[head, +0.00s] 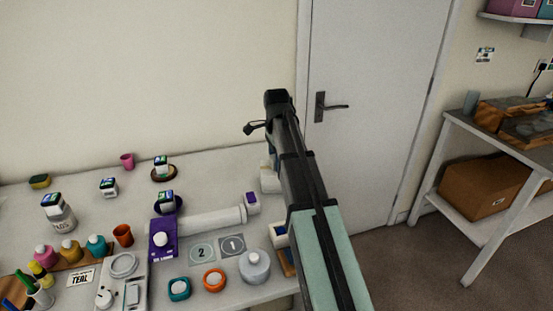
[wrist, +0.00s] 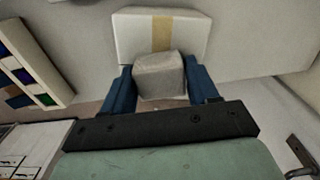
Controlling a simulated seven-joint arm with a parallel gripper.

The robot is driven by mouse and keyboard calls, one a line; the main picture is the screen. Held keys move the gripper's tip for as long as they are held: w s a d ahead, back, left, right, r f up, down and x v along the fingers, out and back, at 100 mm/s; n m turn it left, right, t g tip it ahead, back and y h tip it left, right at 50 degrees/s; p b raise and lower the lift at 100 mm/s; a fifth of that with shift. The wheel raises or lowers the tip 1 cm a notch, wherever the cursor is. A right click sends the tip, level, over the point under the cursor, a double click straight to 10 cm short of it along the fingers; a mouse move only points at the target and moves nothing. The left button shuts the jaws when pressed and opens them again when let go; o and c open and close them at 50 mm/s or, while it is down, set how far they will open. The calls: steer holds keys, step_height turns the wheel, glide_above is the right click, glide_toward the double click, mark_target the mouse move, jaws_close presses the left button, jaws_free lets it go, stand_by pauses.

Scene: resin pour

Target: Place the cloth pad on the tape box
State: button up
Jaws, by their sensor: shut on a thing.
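The cloth pad (wrist: 160,76) is a small grey block in the wrist view. My gripper (wrist: 161,85) is shut on it, with one blue finger on each side. The tape box (wrist: 132,36), white with a tan tape strip, lies just beyond the pad, which overlaps its near edge in the picture. I cannot tell whether the pad touches the box. In the head view the tape box (head: 267,183) is partly hidden behind my arm near the table's back right. The pad cannot be made out there.
A tray of coloured pieces (wrist: 58,72) is at the left in the wrist view. On the table a white roll (head: 215,219), a purple scale (head: 163,240) and a round white bottle (head: 255,268) stand left of my arm. Several cups and bottles crowd the left side. A door (head: 375,100) is behind.

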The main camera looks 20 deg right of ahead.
steer(key=o, duration=1)
steer(key=shift+o, duration=0.2)
step_height(320, 180, up, 12)
steer(key=shift+r, duration=0.1)
